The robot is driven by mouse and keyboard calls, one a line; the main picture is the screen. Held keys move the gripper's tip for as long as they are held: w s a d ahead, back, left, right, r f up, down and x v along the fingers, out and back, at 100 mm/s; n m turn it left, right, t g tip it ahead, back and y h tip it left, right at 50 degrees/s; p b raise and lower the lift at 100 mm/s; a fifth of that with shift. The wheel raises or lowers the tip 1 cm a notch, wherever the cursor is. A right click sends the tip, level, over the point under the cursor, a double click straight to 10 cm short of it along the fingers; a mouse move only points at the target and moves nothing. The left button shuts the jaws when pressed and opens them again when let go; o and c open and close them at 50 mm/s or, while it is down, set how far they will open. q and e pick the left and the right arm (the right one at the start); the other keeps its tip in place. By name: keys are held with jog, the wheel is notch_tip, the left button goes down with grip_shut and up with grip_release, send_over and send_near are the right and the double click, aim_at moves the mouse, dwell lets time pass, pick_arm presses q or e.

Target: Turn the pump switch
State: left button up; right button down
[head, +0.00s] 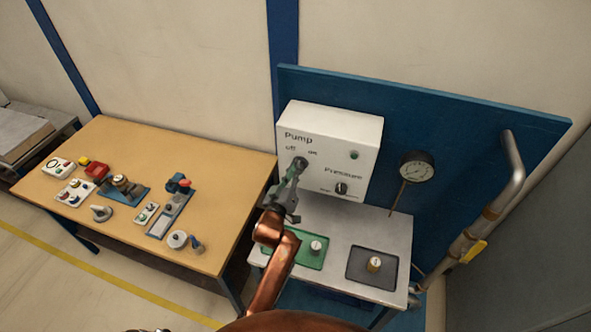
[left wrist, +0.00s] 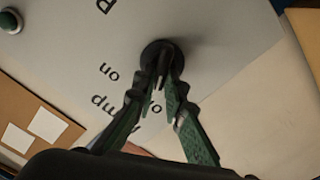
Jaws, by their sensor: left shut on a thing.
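The white control box (head: 360,137) stands at the back of the testbench, with "Pump", "off", "on" and "Pressure" printed on its face. My left gripper (head: 299,166) is at the pump switch, under the "off" and "on" labels, and hides most of it in the head view. In the left wrist view the black round pump switch (left wrist: 160,50) sits between the fingertips of the left gripper (left wrist: 165,78), which is shut on its knob. The exact angle of the knob is hard to tell. My right gripper does not show.
A small black pressure knob (head: 341,188) and a green lamp (head: 354,155) are on the box. A gauge (head: 417,167) and a pipe with a yellow handle (head: 474,252) are to the right. Green (head: 308,262) and dark (head: 358,272) mats lie in front. A wooden table (head: 180,145) stands left.

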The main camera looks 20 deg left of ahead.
pick_arm(q)
grip_shut()
jog(key=shift+m, duration=0.3)
jog(key=m+p, duration=0.1)
jog(key=m, duration=0.2)
jog(key=m+p, duration=0.1)
jog(key=m, duration=0.3)
jog(key=d+m+p, duration=0.1)
jog(key=m, duration=0.2)
jog(key=shift+m, duration=0.6)
